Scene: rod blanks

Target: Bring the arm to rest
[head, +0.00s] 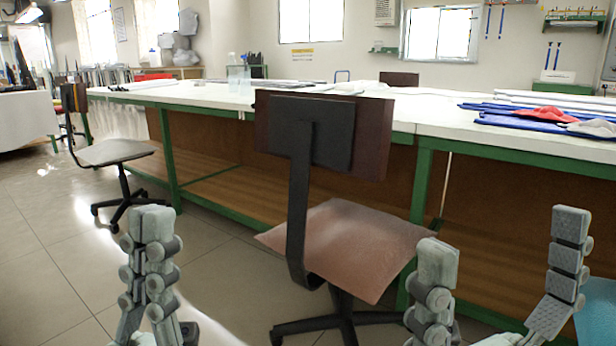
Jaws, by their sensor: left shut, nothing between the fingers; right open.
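My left gripper (151,222) stands upright at the lower left of the head view. Its fingers are closed together with nothing between them. My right gripper (502,236) is at the lower right. Its two fingers are spread wide apart and the space between them is empty. Both grippers are in front of the workbench and apart from it. The rest of both arms is below the picture's edge.
A chair (345,240) with a dark backrest stands between my grippers, before a long white-topped workbench (420,105) with green legs. Another chair (115,152) stands at the left. Blue items (545,122) lie on the bench. Tiled floor (60,250) at the left is free.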

